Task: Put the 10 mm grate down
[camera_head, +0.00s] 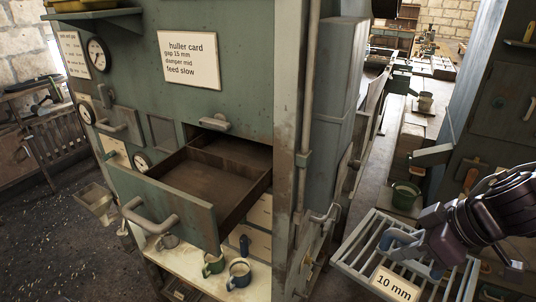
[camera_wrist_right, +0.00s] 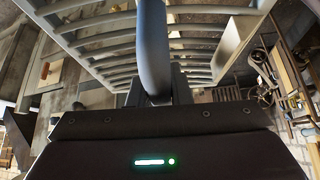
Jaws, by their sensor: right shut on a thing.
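The 10 mm grate (camera_head: 365,262) is a grey metal frame with parallel bars and a cream label reading "10 mm" at its near edge. It is at the lower right of the head view, held off the floor and tilted. My right gripper (camera_head: 416,250) is shut on its blue-grey handle (camera_head: 398,238). In the right wrist view the handle (camera_wrist_right: 153,45) runs down into the jaws, with the grate's bars (camera_wrist_right: 105,50) behind it. What lies directly under the grate is mostly hidden. My left gripper is not in view.
A green cabinet carries a "huller card" sign (camera_head: 188,60) and has an open, empty-looking drawer (camera_head: 185,205). Two mugs (camera_head: 238,273) stand on a pale shelf below it. A green bucket (camera_head: 405,196) and a grey cabinet (camera_head: 505,95) stand beyond the grate.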

